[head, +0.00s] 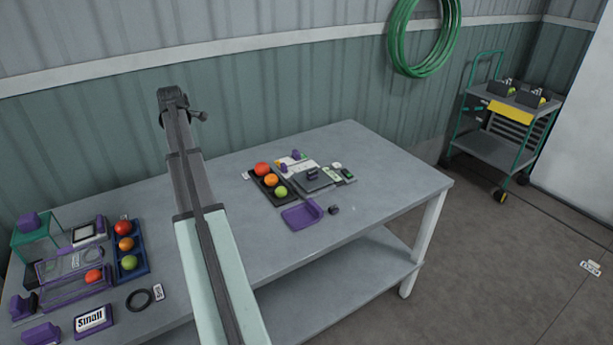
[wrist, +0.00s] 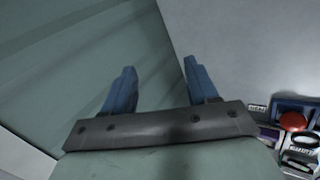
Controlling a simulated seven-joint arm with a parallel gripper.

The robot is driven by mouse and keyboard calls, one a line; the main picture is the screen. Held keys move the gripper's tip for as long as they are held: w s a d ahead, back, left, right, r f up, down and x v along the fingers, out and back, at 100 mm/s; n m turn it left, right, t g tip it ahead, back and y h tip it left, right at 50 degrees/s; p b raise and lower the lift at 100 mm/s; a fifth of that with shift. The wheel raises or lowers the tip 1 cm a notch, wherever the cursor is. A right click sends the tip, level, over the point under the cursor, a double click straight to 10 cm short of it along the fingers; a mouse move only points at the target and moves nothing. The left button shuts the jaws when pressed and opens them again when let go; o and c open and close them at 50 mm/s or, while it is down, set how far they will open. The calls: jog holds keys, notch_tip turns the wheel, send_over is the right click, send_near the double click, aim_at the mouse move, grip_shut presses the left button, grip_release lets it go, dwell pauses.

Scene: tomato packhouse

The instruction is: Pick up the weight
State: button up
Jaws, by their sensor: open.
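A small dark cylindrical piece (head: 333,210) stands on the table near the front edge, right of a purple tray (head: 303,215); it looks like the weight, but it is too small to be sure. A flat dark scale-like device (head: 314,178) lies behind it. My gripper (wrist: 160,66) shows two blue fingers spread apart with nothing between them, in the wrist view. It is far from the dark piece, which the wrist view does not show. In the head view my raised arm crosses the table, and the fingers cannot be made out.
A dark tray (head: 258,178) with red, orange and green tomatoes is left of the scale-like device. At the left are a blue tomato tray (head: 144,268), clear purple-edged boxes, a black ring (head: 139,299) and a "Small" sign (head: 94,319). The table's right end (head: 400,180) is clear.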

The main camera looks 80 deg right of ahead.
jog(key=s+d+n+g, duration=0.1)
jog(key=s+d, duration=0.3)
jog(key=s, duration=0.6)
jog(key=s+d+g, duration=0.2)
jog(key=s+d, duration=0.1)
jog(key=s, duration=0.6)
jog(key=n+g+y, duration=0.2)
jog(key=g+y, duration=0.1)
send_near(312, 172)
jog(key=f, duration=0.1)
jog(key=d+f, duration=0.1)
jog(key=f, duration=0.1)
jog(key=shift+s+d+f, duration=0.1)
jog(key=shift+s+d, duration=0.2)
jog(key=shift+d, duration=0.05)
jog(key=shift+a+x, duration=0.25)
jog(key=shift+x, duration=1.05)
jog(key=shift+a+x, duration=0.2)
jog(key=shift+x, duration=1.1)
jog(key=shift+w+f, duration=0.1)
grip_shut()
